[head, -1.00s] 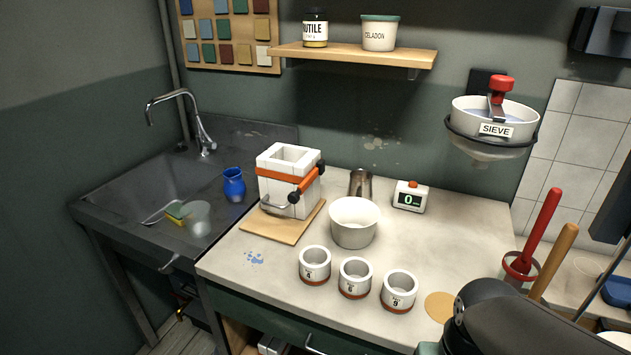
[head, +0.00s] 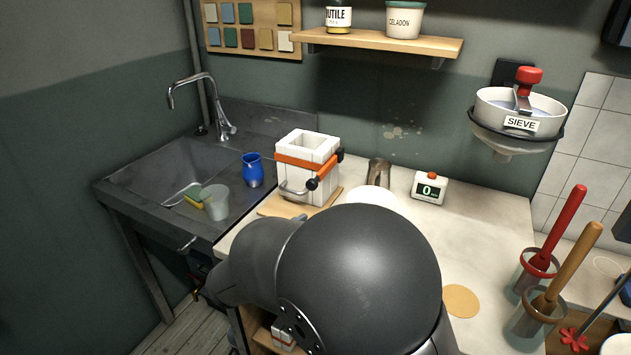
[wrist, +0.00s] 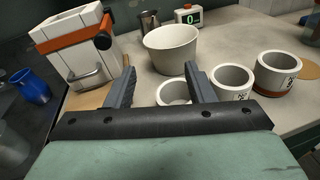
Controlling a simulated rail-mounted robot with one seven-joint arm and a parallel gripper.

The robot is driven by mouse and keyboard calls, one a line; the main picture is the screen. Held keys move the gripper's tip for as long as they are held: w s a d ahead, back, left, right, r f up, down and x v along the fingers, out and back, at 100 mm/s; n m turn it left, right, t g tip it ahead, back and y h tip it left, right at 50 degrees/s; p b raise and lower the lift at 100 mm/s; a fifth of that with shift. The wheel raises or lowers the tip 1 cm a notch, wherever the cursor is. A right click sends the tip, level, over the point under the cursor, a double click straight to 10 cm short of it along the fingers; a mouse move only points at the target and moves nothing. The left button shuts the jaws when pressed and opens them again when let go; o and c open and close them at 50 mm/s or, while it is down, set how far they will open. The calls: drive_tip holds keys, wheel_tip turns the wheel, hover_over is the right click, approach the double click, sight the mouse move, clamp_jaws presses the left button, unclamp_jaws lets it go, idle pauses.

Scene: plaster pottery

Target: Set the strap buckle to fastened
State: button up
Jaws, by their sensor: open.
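A white plaster mold (head: 309,170) stands on a wooden board (head: 272,208) at the back left of the counter. An orange strap (head: 292,161) runs around it, with a dark-knobbed buckle lever (head: 326,172) at its right front corner. In the wrist view the mold (wrist: 75,48), strap (wrist: 60,42) and dark knob (wrist: 103,40) show at upper left. The lever stands out from the mold in the head view. My gripper (wrist: 159,80) is open and empty, apart from the mold and to its right in the wrist view. In the head view my arm hides the gripper.
A white bowl (wrist: 171,50), a metal cup (head: 378,172) and a timer (head: 429,188) stand right of the mold. Several numbered pots, one a white pot (wrist: 232,82), stand near my fingers. A blue jug (head: 253,170) stands left by the sink.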

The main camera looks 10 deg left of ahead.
sight(310, 186)
drive_tip(key=a+n+t+y, duration=0.3)
drive_tip(key=a, duration=0.4)
drive_tip(key=p+x, duration=0.3)
drive_tip(key=x, duration=1.3)
drive_tip(key=shift+d, duration=0.2)
drive_tip(key=shift+c, duration=0.3)
